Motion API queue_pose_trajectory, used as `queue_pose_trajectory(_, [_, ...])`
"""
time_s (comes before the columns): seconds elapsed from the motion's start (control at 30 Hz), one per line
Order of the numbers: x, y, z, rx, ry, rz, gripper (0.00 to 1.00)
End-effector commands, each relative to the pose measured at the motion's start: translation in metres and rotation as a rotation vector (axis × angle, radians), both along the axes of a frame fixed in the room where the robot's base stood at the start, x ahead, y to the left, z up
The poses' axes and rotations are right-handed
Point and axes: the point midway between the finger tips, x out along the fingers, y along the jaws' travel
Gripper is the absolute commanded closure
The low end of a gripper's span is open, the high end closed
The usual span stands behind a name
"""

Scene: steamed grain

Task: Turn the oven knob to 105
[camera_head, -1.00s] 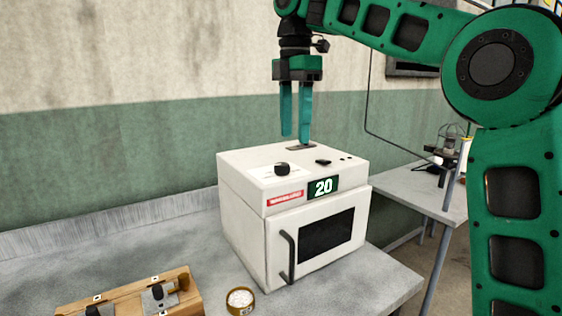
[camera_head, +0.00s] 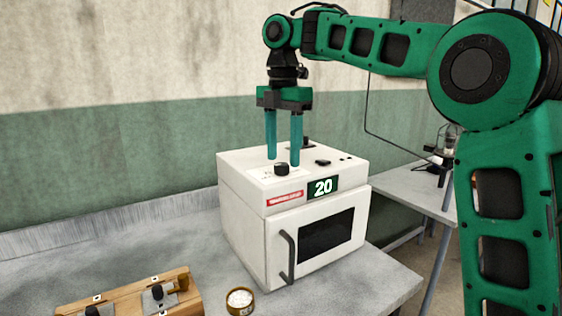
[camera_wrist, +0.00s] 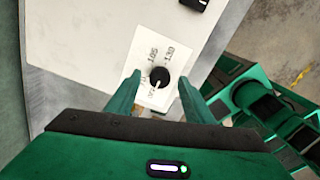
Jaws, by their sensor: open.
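The white oven (camera_head: 240,190) stands on the grey bench, and its display (camera_head: 323,187) reads 20. Its round black knob (camera_head: 282,169) is on the top near the front, on a white dial label. My gripper (camera_head: 283,161) points straight down, open and empty, with its two teal fingertips just above the knob. In the wrist view the knob (camera_wrist: 160,77) shows between and slightly beyond the fingers. The dial label (camera_wrist: 138,60) reads 105 and 130; its other marks are hard to read. A white mark on the knob points toward the lower left, away from 105.
A dark switch (camera_head: 323,162) and small buttons sit right of the knob, and another black knob-like part (camera_head: 306,142) is behind it.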

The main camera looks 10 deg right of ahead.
Motion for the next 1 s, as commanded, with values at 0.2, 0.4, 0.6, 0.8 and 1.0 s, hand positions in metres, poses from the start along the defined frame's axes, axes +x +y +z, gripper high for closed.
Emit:
queue_pose_trajectory(0.2, [0.000,0.001,-0.016,-0.001,-0.001,0.000,0.53])
queue_pose_trajectory(0.4, [0.000,0.001,-0.022,0.001,-0.001,0.000,0.53])
queue_pose_trajectory(0.6, [0.000,0.001,-0.022,0.001,-0.002,0.000,0.53])
queue_pose_trajectory(0.8, [0.000,0.000,-0.022,0.001,-0.002,0.000,0.84])
queue_pose_trajectory(1.0, [0.001,0.001,-0.022,0.002,-0.002,-0.002,0.94])
